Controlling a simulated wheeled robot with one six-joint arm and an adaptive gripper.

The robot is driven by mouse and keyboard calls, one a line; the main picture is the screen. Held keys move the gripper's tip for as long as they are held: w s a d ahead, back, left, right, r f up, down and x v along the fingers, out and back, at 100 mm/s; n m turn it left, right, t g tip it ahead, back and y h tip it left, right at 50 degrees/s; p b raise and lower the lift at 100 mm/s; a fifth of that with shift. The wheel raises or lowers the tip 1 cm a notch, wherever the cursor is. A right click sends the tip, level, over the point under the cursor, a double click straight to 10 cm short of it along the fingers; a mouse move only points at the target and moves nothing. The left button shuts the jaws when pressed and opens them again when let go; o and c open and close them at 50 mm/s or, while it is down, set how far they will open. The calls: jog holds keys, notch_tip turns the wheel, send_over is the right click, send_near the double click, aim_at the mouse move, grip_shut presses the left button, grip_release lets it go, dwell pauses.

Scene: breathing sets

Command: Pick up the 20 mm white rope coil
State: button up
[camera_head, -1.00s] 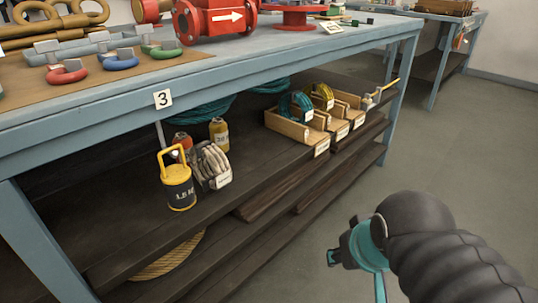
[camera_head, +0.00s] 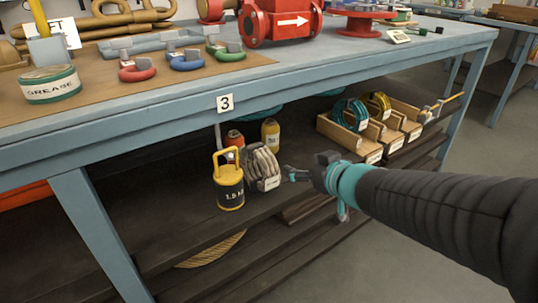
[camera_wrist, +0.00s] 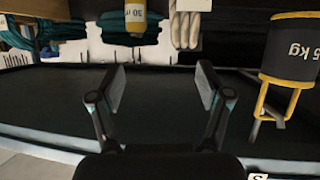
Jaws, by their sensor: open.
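The white rope coil (camera_head: 259,162) stands upright on the middle shelf under the bench, with a white tag at its lower front. Its size cannot be read. It also shows at the top of the wrist view, right of centre (camera_wrist: 186,27), cut by the frame edge. My gripper (camera_head: 291,173) is open and empty, just right of the coil and apart from it in the head view. In the wrist view the open fingers (camera_wrist: 161,85) have nothing between them, and the coil lies beyond them.
A yellow-topped weight (camera_head: 229,182) stands close left of the coil. A yellow cylinder (camera_head: 270,134) and an orange one (camera_head: 234,139) stand behind. Wooden trays (camera_head: 338,134) with teal and yellow coils lie right. The bench top (camera_head: 330,62) overhangs the shelf.

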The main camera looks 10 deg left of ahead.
aim_at(252, 145)
jog(key=shift+n+g+y, duration=0.6)
jog(key=shift+g+y, duration=0.1)
jog(key=shift+g, duration=0.1)
jog(key=w+a, duration=0.2)
jog(key=a, duration=0.2)
jog(key=w+a, duration=0.2)
jog(key=a, duration=0.2)
jog(key=w+a+f+b, duration=0.1)
jog(key=w+a, duration=0.1)
jog(key=a, duration=0.2)
jog(key=shift+w+a, duration=0.25)
jog(key=shift+b+x, duration=0.75)
jog(key=shift+x, duration=1.75)
jog(key=shift+r, duration=0.1)
grip_shut()
